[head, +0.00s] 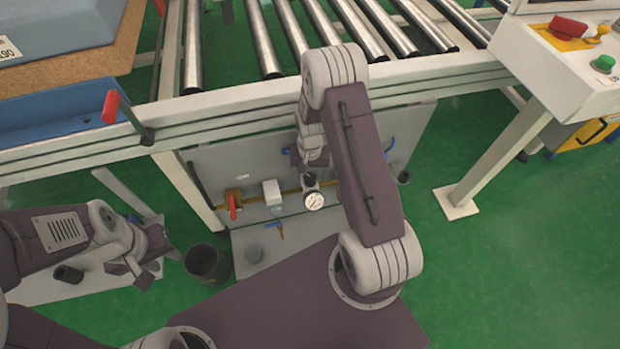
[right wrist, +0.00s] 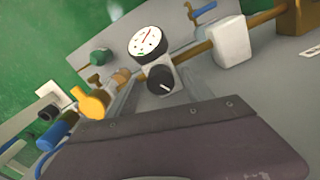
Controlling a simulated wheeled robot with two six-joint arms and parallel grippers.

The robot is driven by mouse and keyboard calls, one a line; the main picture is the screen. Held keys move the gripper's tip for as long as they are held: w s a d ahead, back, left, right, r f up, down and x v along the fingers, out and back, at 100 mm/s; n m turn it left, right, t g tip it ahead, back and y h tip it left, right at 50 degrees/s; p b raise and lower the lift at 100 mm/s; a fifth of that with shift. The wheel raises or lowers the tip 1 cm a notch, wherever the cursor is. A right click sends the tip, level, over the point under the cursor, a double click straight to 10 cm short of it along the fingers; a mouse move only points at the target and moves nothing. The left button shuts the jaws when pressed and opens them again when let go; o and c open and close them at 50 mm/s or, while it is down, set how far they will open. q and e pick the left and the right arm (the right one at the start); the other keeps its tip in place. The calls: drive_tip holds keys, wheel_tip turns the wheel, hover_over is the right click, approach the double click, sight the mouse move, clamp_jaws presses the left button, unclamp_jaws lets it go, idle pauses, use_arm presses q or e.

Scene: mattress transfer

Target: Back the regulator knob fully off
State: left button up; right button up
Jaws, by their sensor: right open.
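The regulator knob (right wrist: 160,80) is black with a white mark, below the round white pressure gauge (right wrist: 148,42) in the right wrist view. In the head view the gauge (head: 314,200) shows beside my right forearm, with the dark knob (head: 309,180) just above it. My right gripper (right wrist: 153,88) is open, its grey fingers on either side of the knob. I cannot tell whether they touch it. In the head view my arm hides most of that gripper. My left gripper (head: 158,265) is open and empty at the lower left, away from the panel.
A red lever (head: 233,206) is left of the gauge. The roller conveyor (head: 330,80) is above the panel. A dark bin (head: 208,264) stands near my left gripper.

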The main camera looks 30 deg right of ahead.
drive_tip(key=shift+f, duration=0.1)
clamp_jaws()
drive_tip(key=shift+n+p, duration=0.6)
drive_tip(key=shift+p, duration=0.1)
drive_tip(key=shift+r+n+p, duration=0.2)
drive_tip(key=shift+n+p, duration=0.65)
drive_tip(key=shift+n, duration=0.25)
drive_tip(key=shift+d+f+n+p, duration=0.15)
drive_tip(key=shift+n+p, duration=0.9)
drive_tip(key=shift+n, duration=0.95)
unclamp_jaws()
